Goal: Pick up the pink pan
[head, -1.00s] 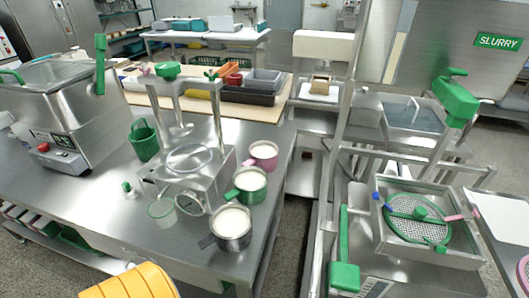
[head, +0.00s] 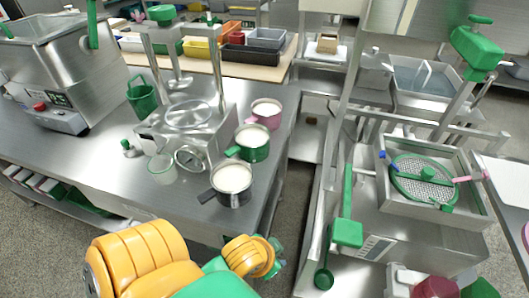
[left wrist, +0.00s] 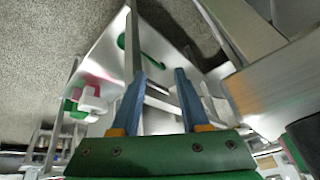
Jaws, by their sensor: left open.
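The pink pan (head: 266,113) stands upright on the steel table, full of something white, with its short handle toward the left. It is the farthest of three pans in a row at the table's right side. The green pan (head: 252,141) and the dark-handled steel pan (head: 232,184) stand nearer. My left gripper (head: 277,258) is past the table's near right corner, well short of the pink pan and apart from it. In the left wrist view its two blue fingers (left wrist: 157,75) are open and empty, and the pink pan cannot be made out. My right gripper is not in view.
A steel machine with a gauge (head: 188,158) stands left of the pans, beside a clear cup (head: 162,168). A green bucket (head: 142,97) is farther left. Across the aisle, a sieve (head: 424,180) sits in a steel tray, with a green ladle (head: 324,276) nearer.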

